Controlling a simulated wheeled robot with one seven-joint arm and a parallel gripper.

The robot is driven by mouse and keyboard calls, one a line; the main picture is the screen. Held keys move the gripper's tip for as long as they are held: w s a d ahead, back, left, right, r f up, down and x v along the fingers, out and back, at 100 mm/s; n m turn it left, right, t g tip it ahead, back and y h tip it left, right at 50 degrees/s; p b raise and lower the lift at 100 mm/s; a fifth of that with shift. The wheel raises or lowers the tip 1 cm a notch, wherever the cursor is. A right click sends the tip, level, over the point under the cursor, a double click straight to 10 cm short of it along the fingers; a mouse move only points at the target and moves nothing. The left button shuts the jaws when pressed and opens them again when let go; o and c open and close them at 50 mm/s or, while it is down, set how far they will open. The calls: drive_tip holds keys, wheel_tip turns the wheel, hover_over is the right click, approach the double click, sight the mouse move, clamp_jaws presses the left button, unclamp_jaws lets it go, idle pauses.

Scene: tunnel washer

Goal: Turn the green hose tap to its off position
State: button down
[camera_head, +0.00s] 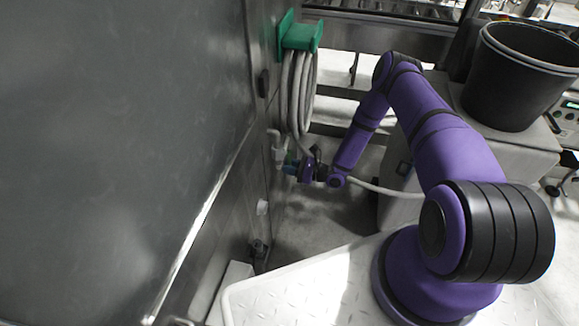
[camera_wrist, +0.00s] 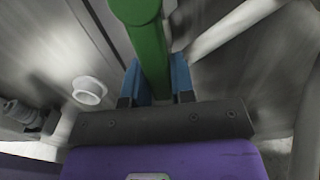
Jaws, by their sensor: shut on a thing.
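The green hose tap handle (camera_wrist: 147,45) runs down from the top of the wrist view to between the two blue fingers of my gripper (camera_wrist: 158,82). The fingers are shut on it. In the head view my gripper (camera_head: 291,167) is small and low against the metal wall, below the coiled hose. There only a little green shows at the tap (camera_head: 290,158), and my gripper hides most of it. I cannot tell the handle's exact angle from the head view.
A grey hose (camera_head: 300,90) hangs coiled on a green holder (camera_head: 300,36) above the tap. A large metal panel (camera_head: 120,140) fills the left. A black bucket (camera_head: 510,85) stands on a grey box at the right. A white round fitting (camera_wrist: 89,91) sticks out beside my gripper.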

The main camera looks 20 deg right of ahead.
drive_tip(key=s+a+r+m, duration=0.3)
drive_tip(key=s+r+m, duration=0.2)
drive_tip(key=m, duration=1.2)
drive_tip(key=shift+s+a+r+m, duration=0.2)
drive_tip(key=shift+r+m, duration=0.1)
drive_tip(key=shift+r, duration=0.6)
drive_tip(key=c, duration=1)
unclamp_jaws()
drive_tip(key=shift+o, duration=0.2)
drive_tip(key=v, duration=1)
drive_tip(key=shift+s+d, duration=0.25)
drive_tip(key=shift+d, duration=0.05)
